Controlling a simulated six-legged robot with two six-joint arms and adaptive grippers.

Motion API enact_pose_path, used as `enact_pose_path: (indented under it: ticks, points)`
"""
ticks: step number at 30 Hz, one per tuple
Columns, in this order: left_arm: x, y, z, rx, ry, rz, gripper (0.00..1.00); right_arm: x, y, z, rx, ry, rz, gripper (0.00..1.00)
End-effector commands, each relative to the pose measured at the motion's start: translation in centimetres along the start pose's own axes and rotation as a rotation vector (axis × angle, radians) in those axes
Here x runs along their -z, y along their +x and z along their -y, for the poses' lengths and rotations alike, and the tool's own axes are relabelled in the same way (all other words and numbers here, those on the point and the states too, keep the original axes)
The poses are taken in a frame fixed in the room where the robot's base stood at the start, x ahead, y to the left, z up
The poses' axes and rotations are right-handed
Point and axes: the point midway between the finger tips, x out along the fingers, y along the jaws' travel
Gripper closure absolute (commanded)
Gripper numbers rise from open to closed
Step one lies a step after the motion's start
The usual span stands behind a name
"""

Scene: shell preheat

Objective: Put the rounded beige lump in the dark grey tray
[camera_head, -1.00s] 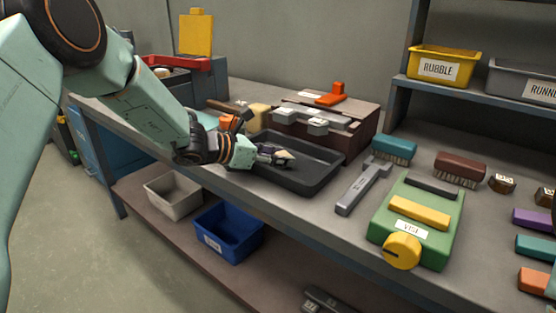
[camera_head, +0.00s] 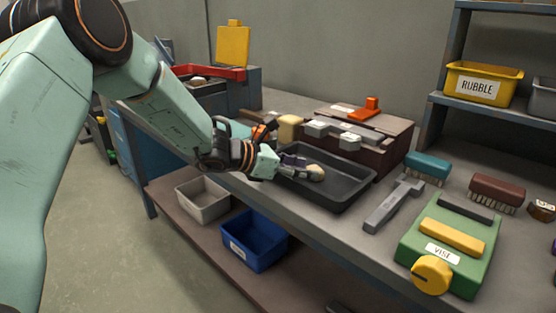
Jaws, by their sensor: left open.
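The rounded beige lump (camera_head: 316,173) is in the dark grey tray (camera_head: 345,198), at the tips of my left gripper (camera_head: 300,168). It appears to rest on the tray floor, though the fingers hide its near left side. My left gripper is open and reaches over the tray's left edge, with its fingers low inside. I cannot tell whether a finger still touches the lump. The tray lies flat on the bench and looks otherwise empty. My right gripper is not in view.
A brown box (camera_head: 385,150) with grey bars stands behind the tray. A grey hammer-like tool (camera_head: 393,206), a green vise block (camera_head: 450,240) and a teal brush (camera_head: 428,167) lie to the right. Bins stand on the lower shelf.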

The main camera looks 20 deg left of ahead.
Motion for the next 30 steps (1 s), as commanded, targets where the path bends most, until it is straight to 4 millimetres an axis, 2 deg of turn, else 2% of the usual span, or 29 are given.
enact_pose_path:
  ticks: [1,6,15,21,30]
  points:
    - [-0.4,-1.3,0.0,-0.002,-0.006,0.005,0.49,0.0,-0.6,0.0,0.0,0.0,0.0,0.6]
    - [-0.4,-4.3,0.0,-0.002,-0.005,0.006,0.49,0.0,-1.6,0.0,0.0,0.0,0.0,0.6]
    - [-0.3,-8.3,-0.1,-0.002,-0.003,0.003,0.49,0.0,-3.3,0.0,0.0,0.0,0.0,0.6]
    - [-0.2,-9.5,0.0,-0.001,0.0,0.002,0.49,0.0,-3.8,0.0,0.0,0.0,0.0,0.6]
    - [-0.1,-9.6,0.0,0.0,0.0,0.001,0.49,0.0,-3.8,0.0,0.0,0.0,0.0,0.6]
